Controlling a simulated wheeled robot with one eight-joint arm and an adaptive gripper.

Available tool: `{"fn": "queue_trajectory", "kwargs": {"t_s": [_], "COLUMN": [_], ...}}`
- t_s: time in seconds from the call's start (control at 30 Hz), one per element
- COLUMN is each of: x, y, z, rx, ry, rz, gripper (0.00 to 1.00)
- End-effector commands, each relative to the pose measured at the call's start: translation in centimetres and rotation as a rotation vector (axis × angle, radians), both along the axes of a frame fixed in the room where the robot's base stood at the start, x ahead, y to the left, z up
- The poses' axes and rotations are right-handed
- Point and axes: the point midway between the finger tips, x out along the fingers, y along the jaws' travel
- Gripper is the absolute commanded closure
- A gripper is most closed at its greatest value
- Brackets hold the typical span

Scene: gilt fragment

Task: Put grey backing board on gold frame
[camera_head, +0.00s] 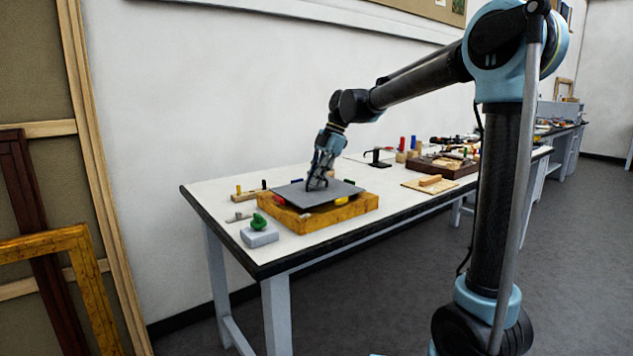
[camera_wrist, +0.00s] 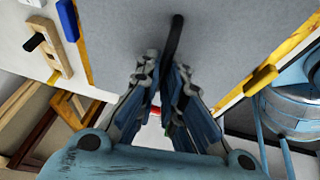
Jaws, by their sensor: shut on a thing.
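The grey backing board (camera_head: 335,190) is over the gold frame (camera_head: 330,217), which lies flat on the table. The board's left side sits high at the frame, with dark shadow below its front edge; I cannot tell whether it touches the frame all round. My gripper (camera_head: 319,184) is above the board, shut on its black handle. In the wrist view the gripper (camera_wrist: 158,85) is closed around the handle (camera_wrist: 173,45), with the grey board (camera_wrist: 225,40) behind. A strip of the gold frame (camera_wrist: 290,50) shows at the right. Red and yellow tabs (camera_wrist: 260,80) sit on the frame.
A grey block with a green knob (camera_head: 259,228) stands at the table's front left. To the right are a small board with a wooden block (camera_head: 430,181) and a dark tool tray (camera_head: 440,167).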

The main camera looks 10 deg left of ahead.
Motion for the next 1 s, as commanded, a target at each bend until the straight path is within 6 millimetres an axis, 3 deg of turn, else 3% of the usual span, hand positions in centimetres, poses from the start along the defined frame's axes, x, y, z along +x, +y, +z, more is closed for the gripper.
{"fn": "queue_trajectory", "kwargs": {"t_s": [0.63, 0.67, 0.73, 1.0], "x": [0.04, 0.05, 0.05, 0.05], "y": [-0.07, -0.08, -0.08, -0.09], "z": [-1.31, -1.31, -1.29, -1.30], "rx": [0.001, 0.001, 0.001, 0.001], "ry": [0.000, 0.000, 0.000, 0.000], "rz": [-0.001, -0.001, -0.001, -0.001], "gripper": [1.00, 0.88, 0.72, 0.72]}}
